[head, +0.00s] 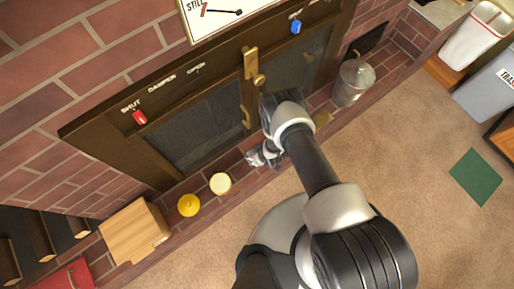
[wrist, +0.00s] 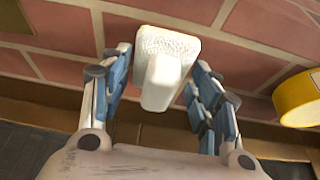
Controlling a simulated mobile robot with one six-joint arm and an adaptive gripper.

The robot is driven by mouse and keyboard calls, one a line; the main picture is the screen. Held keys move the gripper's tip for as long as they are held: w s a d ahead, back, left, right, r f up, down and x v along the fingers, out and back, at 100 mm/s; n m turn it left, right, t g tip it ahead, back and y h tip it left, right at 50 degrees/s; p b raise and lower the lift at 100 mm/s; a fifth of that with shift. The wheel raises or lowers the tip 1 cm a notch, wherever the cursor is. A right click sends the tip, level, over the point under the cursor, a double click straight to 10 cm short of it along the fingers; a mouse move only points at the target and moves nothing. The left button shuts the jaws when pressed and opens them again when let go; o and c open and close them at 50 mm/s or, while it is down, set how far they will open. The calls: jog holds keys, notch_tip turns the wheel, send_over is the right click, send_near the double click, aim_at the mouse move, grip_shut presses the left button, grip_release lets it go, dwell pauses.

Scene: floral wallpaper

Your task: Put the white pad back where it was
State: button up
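The white pad (wrist: 165,62) shows in the wrist view as a blocky white piece with a textured wide end and a narrower raised part. It lies against the red brick ledge, between and just past my fingertips. My gripper (wrist: 162,75) has its two blue-grey fingers spread on either side of it, with a visible gap on the left; contact on the right is unclear. In the head view my gripper (head: 262,157) is low over the brick ledge, in front of the dark fireplace doors. I cannot make out the pad there.
A wooden block (head: 135,231) is farther left. A metal bucket (head: 353,83) stands right. A green mat (head: 476,177) lies on open carpet.

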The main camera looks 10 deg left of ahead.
jog(key=shift+o, duration=1.2)
jog(key=shift+r, duration=0.15)
jog(key=shift+d+r, duration=0.1)
jog(key=shift+r, duration=0.25)
jog(key=p+v, duration=0.5)
jog(key=v, duration=0.6)
jog(key=shift+r, duration=0.2)
jog(key=shift+s, duration=0.1)
